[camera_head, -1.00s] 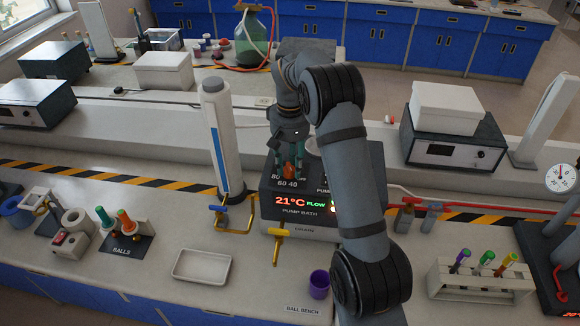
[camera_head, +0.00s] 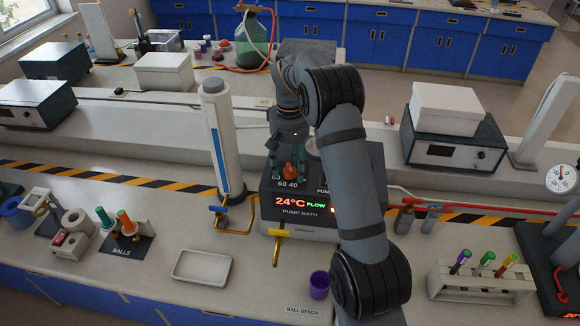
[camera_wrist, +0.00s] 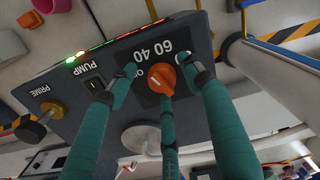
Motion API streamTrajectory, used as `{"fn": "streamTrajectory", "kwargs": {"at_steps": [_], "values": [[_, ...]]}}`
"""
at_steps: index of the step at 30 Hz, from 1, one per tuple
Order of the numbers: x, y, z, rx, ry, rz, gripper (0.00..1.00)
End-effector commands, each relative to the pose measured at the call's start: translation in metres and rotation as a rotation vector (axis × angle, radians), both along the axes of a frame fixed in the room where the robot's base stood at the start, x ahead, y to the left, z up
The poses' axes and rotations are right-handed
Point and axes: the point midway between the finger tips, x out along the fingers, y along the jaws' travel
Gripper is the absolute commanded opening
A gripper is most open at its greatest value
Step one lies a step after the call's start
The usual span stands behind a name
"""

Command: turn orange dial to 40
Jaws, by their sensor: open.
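The orange dial (camera_head: 290,171) sits on top of the dark pump bath box (camera_head: 325,204), with the marks 60 and 40 readable beside it. The red front display (camera_head: 290,202) reads 24°C, with FLOW in green. In the wrist view the orange dial (camera_wrist: 160,78) shows between my teal fingers, its pointer setting not clear. My gripper (camera_head: 289,163) is open, with its fingers spread around the dial. In the wrist view my gripper (camera_wrist: 162,88) has fingers on both sides of the dial and one below it. I cannot tell whether any finger touches it.
A white cylinder (camera_head: 217,140) stands close left of the box. Yellow valve handles (camera_head: 279,240) stick out in front. A white tray (camera_head: 201,266) and purple cup (camera_head: 319,284) stand on the bench. A PUMP switch (camera_wrist: 94,84) and a PRIME knob (camera_wrist: 50,109) share the box's top.

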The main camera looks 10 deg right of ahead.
Motion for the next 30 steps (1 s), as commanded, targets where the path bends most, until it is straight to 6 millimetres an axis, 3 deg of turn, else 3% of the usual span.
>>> {"fn": "streamTrajectory", "kwargs": {"at_steps": [8,21,30], "values": [[0.002,-0.001,0.007,0.0,-0.005,0.0,0.5],[0.003,0.0,0.092,0.0,-0.008,-0.001,0.5],[0.001,-0.001,0.119,-0.001,-0.002,0.0,0.5]]}}
